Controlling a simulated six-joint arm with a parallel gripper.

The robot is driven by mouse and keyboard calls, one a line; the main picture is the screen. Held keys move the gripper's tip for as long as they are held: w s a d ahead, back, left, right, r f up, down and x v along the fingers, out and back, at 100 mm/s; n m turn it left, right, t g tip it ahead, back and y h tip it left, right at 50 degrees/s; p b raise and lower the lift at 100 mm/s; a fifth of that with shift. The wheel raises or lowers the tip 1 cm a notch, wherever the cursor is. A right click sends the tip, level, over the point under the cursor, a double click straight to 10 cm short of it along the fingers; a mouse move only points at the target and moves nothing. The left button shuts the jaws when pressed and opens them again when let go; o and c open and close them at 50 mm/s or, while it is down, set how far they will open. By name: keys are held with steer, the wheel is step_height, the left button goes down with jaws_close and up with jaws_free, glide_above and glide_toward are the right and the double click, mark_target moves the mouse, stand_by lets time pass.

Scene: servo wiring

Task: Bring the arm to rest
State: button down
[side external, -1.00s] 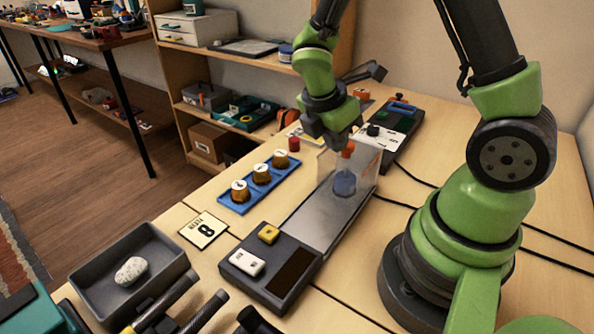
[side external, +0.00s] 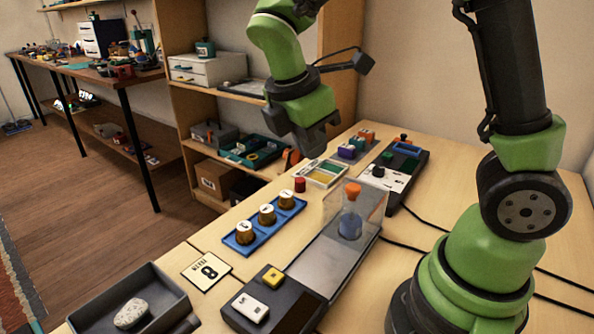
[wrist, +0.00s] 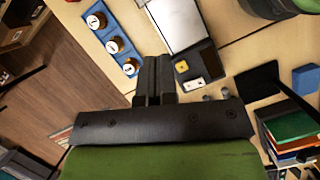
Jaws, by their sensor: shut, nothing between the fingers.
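My gripper (side external: 312,150) is raised above the far part of the table in the side view, left of and above the clear box with the flask. In the wrist view my gripper (wrist: 154,62) has its two dark fingers together, with nothing between them. A blue flask with an orange stopper (side external: 350,222) stands in the clear box on a grey plate (side external: 325,270). The gripper is apart from all of these objects.
A blue tray (side external: 236,243) holds three brass weights. A scale with yellow and white buttons (side external: 278,300), a card marked 8 (side external: 207,270) and a grey tray with a pebble (side external: 85,325) are nearer. A control box (side external: 402,165) stands behind. Shelves (side external: 175,95) rise at back left.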

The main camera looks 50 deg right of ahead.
steer(key=s+a+r+m+t+y, duration=0.3)
steer(key=s+r+m+t+y, duration=0.2)
steer(key=m, duration=1.2)
steer(key=s+r+t, duration=0.3)
steer(key=s, duration=0.3)
steer(key=shift+a+m+y, duration=0.15)
steer(key=shift+m+y, duration=0.25)
steer(key=shift+s+r, duration=0.1)
